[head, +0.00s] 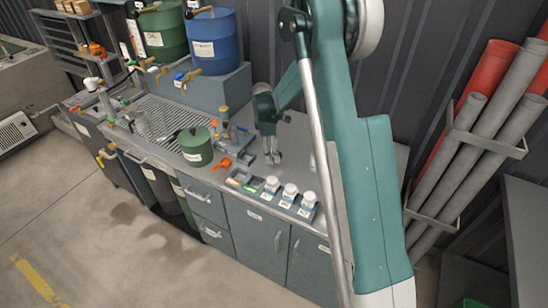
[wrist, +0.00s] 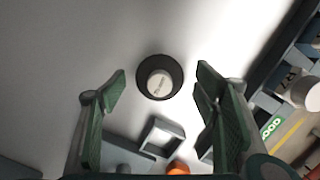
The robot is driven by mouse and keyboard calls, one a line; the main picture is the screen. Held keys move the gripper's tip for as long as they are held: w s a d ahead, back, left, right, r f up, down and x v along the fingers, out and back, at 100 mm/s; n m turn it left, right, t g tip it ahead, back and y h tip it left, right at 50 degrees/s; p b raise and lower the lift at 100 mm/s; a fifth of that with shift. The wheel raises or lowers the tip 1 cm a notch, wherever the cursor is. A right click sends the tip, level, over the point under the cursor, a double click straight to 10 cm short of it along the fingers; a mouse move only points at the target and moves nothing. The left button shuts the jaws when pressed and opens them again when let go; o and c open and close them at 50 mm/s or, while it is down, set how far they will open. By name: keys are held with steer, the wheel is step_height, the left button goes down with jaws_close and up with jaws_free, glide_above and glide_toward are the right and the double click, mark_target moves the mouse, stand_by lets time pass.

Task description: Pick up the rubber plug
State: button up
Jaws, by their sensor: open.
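A dark round plug with a pale, marked top (wrist: 160,84), which looks like the rubber plug, stands on the grey worktop in the wrist view. It lies between and slightly ahead of my fingers, with clear space on both sides. My gripper (wrist: 161,88) is open and empty, with green pads on both fingers. In the head view my gripper (head: 272,157) points down over the worktop, right of the green pot. I cannot make out the plug in the head view.
A grey square frame (wrist: 162,136) and an orange object (wrist: 178,168) lie near the lower edge of the wrist view. White-capped bottles (head: 290,190) stand along the worktop's front edge. A green pot (head: 196,148) and an orange tool (head: 222,164) are to the left.

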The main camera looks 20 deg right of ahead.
steer(key=shift+f, duration=0.65)
steer(key=shift+c, duration=0.5)
steer(key=c, duration=0.9)
